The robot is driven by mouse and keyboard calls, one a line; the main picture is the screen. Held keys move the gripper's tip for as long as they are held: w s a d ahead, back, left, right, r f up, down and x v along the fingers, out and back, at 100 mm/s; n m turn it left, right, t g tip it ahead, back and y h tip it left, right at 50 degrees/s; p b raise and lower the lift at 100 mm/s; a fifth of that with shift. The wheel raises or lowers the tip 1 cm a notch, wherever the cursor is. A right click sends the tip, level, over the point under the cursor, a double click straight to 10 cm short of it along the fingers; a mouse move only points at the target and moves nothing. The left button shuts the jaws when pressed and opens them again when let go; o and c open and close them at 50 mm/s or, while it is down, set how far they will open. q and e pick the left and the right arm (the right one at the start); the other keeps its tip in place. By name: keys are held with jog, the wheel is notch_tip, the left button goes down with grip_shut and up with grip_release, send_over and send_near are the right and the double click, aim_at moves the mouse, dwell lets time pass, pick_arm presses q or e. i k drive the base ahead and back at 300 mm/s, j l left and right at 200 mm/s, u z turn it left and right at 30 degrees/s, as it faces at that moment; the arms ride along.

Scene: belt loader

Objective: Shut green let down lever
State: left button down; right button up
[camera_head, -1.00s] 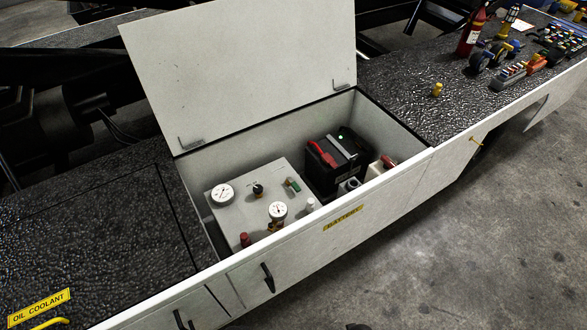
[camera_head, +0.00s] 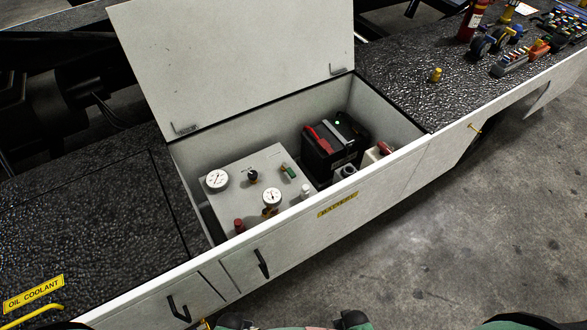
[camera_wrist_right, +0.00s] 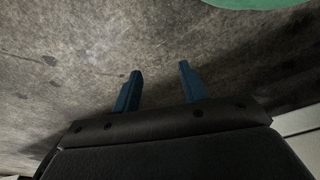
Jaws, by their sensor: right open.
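A small green lever (camera_head: 289,171) sits on top of the grey tank box (camera_head: 225,195) inside the open compartment in the head view. It is near the box's back right corner, right of a small black knob (camera_head: 253,176). Its exact setting is too small to tell. My right gripper (camera_wrist_right: 158,85) shows in the right wrist view, with two blue fingers apart and nothing between them, over grey concrete floor. Neither gripper shows in the head view; only green and black parts of mine show at its bottom edge.
The white lid (camera_head: 235,60) stands open behind the compartment. A black battery (camera_head: 335,145) sits right of the tank box. Two white gauges (camera_head: 217,180) and a red knob (camera_head: 239,226) stand on the box. The compartment's front wall has a yellow label (camera_head: 337,205). The floor (camera_head: 450,250) in front is clear.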

aim_at(289, 170)
jog(key=k+l, duration=0.7)
jog(key=k, duration=0.15)
